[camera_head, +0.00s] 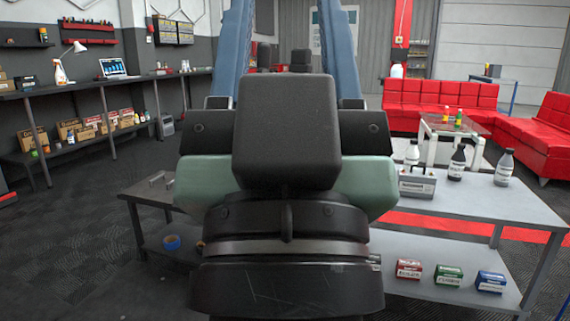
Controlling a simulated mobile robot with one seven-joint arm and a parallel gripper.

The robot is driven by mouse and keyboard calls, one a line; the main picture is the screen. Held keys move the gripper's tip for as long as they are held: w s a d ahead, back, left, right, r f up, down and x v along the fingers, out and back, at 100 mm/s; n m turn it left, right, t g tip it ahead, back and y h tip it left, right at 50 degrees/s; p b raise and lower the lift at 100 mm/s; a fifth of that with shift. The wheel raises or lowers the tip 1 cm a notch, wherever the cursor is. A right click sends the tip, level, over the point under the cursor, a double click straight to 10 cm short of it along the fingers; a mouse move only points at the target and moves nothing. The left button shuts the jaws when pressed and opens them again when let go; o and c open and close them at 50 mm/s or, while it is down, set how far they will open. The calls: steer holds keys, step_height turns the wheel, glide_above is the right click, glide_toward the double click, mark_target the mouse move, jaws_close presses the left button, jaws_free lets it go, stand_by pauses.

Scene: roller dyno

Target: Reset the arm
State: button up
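My arm (285,190) rises in the middle of the head view, close to the camera, as black and pale green links. It covers the middle of a grey two-level table (530,206) behind it. My gripper does not show, so its state and anything in it are hidden.
Several bottles, one a dark bottle (457,163), and a grey case (417,182) stand on the table's right top. Red, green (447,275) and blue boxes and blue tape (172,242) lie on its lower shelf. Red sofas (440,98) stand behind. Dark floor (85,215) is clear at left.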

step_height(320, 180, up, 38)
steer(key=p, duration=3.8)
steer(key=shift+s+r, duration=0.2)
steer(key=shift+a, duration=0.15)
